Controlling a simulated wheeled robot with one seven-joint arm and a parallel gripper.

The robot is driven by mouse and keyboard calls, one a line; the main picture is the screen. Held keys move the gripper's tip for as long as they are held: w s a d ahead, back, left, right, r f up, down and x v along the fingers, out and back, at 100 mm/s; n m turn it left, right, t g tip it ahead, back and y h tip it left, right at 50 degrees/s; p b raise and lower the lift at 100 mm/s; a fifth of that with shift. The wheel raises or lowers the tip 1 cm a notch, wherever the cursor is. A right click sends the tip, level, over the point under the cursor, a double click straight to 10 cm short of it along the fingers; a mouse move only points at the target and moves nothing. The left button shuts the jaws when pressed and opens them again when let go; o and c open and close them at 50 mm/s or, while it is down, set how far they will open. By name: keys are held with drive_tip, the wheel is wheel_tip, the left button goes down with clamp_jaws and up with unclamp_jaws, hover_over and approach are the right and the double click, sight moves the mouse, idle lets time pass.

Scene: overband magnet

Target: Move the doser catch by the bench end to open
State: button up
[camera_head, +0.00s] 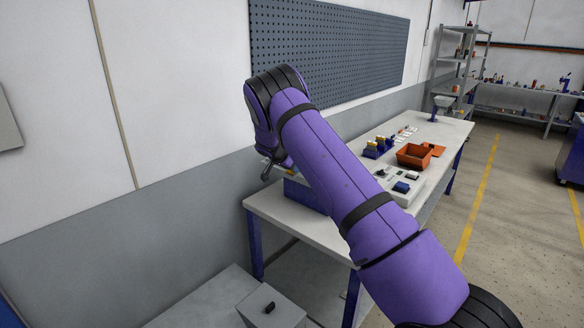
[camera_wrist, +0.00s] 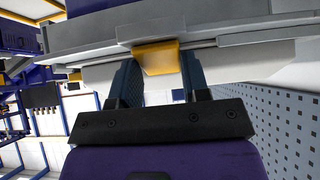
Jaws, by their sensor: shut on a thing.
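In the wrist view a yellow catch (camera_wrist: 157,57) sits on the edge of a grey and blue housing (camera_wrist: 235,25), which I take to be the doser. My gripper (camera_wrist: 158,72) has its two dark fingers on either side of the catch and is shut on it. In the head view the gripper (camera_head: 268,172) is at the near end of the bench, mostly hidden behind my purple arm. A blue box-like part (camera_head: 304,193) shows there, partly covered by the arm. The catch's exact position cannot be told from the head view.
The white bench (camera_head: 330,236) runs back along the wall under a pegboard (camera_head: 335,50). An orange bin (camera_head: 412,156) and small parts stand on it, right of my arm. A grey box (camera_head: 272,308) stands below the near end.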

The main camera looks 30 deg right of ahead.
drive_tip(key=h, duration=0.2)
drive_tip(key=a+t+h, duration=0.1)
drive_tip(key=h, duration=0.1)
drive_tip(key=shift+s+a+f, duration=0.1)
drive_tip(key=shift+s, duration=0.05)
drive_tip(key=shift+s+a+t+h, duration=0.1)
drive_tip(key=shift+a+t+h, duration=0.15)
drive_tip(key=shift+t+h, duration=0.75)
drive_tip(key=shift+f+h, duration=0.1)
drive_tip(key=shift+h, duration=0.5)
drive_tip(key=o, duration=0.9)
drive_tip(key=v, duration=1)
drive_tip(key=shift+a, duration=0.4)
